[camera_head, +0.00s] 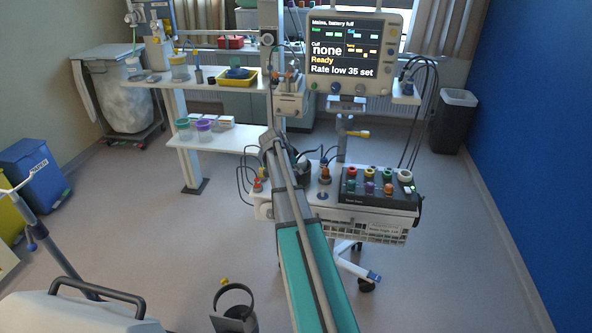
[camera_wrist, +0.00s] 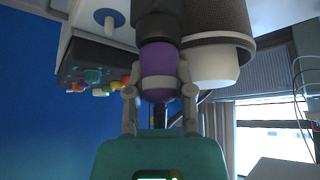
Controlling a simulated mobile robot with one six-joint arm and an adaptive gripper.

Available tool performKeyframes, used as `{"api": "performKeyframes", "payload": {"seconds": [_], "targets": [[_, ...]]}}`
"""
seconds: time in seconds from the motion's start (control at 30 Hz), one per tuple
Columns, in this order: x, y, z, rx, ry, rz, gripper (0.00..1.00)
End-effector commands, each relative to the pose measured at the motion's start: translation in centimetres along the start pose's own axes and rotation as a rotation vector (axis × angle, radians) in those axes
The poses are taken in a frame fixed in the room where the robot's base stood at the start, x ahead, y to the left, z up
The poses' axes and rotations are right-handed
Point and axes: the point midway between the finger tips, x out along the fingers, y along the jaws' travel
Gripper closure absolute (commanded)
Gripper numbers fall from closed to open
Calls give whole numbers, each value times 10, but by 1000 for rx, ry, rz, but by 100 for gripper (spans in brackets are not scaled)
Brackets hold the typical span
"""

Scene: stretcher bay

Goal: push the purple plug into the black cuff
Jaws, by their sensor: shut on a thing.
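In the wrist view, the purple plug (camera_wrist: 158,70) is between the two fingers of my gripper (camera_wrist: 158,100), which is shut on it. The plug's far end meets a dark round piece (camera_wrist: 158,24) in line with it; I cannot tell how deep it sits. A wide black textured cuff (camera_wrist: 222,20) is close beside this piece, around a white cylinder (camera_wrist: 213,66). In the head view, my arm hides the gripper and the plug.
A dark box with coloured knobs (camera_head: 376,186) stands right of my arm on a wheeled cart. A monitor (camera_head: 350,50) reading "Cuff none" stands above it. A white shelf (camera_head: 215,139) is to the left. Open floor (camera_head: 150,220) is left of my arm.

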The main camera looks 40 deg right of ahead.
Motion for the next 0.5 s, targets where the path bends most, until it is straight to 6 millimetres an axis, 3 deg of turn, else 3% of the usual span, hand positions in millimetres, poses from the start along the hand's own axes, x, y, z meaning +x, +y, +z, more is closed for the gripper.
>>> {"api": "performKeyframes", "payload": {"seconds": [0.03, 0.07, 0.27, 0.5], "targets": [[1, 0, 1, 0, 0, 0, 100], [1, 0, 0, 0, 0, 0, 65], [1, 0, 0, 0, 0, 0, 29], [1, 0, 0, 0, 0, 0, 29]]}}
